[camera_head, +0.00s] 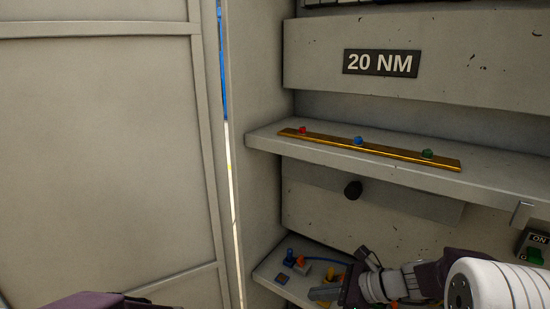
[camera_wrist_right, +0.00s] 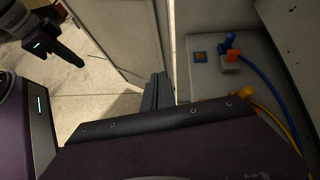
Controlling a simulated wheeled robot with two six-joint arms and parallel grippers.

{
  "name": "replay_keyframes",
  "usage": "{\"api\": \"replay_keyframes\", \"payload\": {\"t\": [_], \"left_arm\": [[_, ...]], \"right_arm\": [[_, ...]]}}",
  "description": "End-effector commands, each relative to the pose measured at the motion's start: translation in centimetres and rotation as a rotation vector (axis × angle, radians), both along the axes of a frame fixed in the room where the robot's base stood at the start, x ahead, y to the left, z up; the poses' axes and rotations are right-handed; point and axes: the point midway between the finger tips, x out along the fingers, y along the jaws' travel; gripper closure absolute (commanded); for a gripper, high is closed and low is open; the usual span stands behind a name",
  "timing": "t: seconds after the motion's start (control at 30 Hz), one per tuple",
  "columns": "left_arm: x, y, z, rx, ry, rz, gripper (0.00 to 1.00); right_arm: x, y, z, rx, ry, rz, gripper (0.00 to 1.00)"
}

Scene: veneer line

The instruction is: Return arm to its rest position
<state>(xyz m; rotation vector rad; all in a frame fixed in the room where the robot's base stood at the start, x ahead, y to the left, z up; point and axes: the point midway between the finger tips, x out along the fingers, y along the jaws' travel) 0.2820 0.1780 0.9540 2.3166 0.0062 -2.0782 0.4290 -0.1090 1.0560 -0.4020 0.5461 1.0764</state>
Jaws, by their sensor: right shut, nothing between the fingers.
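My right arm comes in at the lower right of the head view. Its gripper (camera_head: 326,293) is low in front of the lower shelf, small and partly cut off by the bottom edge. In the right wrist view the dark fingers of the right gripper (camera_wrist_right: 158,90) are together with nothing between them. They are left of the shelf with the connectors and apart from it. A purple part of my left arm shows at the bottom left of the head view. A dark finger-like part (camera_wrist_right: 68,50) at the upper left of the wrist view seems to be my left gripper; its opening is unclear.
A lower shelf (camera_wrist_right: 205,85) holds blue and orange connectors (camera_head: 295,262) with cables. Above it, a shelf (camera_head: 265,140) carries a brass strip (camera_head: 385,153) with red, blue and green knobs. A grey door panel (camera_head: 100,150) stands left.

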Motion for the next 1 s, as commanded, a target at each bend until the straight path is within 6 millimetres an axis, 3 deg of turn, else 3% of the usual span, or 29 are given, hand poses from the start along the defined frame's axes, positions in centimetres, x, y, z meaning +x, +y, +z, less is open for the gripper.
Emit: {"api": "replay_keyframes", "payload": {"t": [0.13, 0.27, 0.37, 0.5, 0.6, 0.7, 1.0], "left_arm": [[0.0, 0.0, 0.0, 0.000, 0.000, 0.000, 1.00], [0.0, 0.0, 0.0, 0.000, 0.000, 0.000, 1.00], [0.0, 0.0, 0.0, 0.000, 0.000, 0.000, 1.00], [0.0, 0.0, 0.0, 0.000, 0.000, 0.000, 1.00], [0.0, 0.0, 0.0, 0.000, 0.000, 0.000, 1.00], [0.0, 0.0, 0.0, 0.000, 0.000, 0.000, 1.00], [0.0, 0.0, 0.0, 0.000, 0.000, 0.000, 1.00]], "right_arm": [[-3.9, 2.8, -1.2, -0.104, 0.003, 0.176, 1.00], [-8.6, 3.5, -3.6, -0.288, -0.039, 0.421, 1.00], [-12.4, 2.3, -5.9, -0.482, -0.120, 0.688, 1.00], [-15.8, -1.9, -8.7, -0.780, -0.309, 1.163, 1.00], [-16.2, -5.4, -10.0, -0.942, -0.452, 1.493, 1.00], [-15.1, -7.0, -10.3, -1.029, -0.574, 1.707, 1.00], [-14.7, -7.0, -10.3, -1.039, -0.613, 1.753, 1.00]]}}
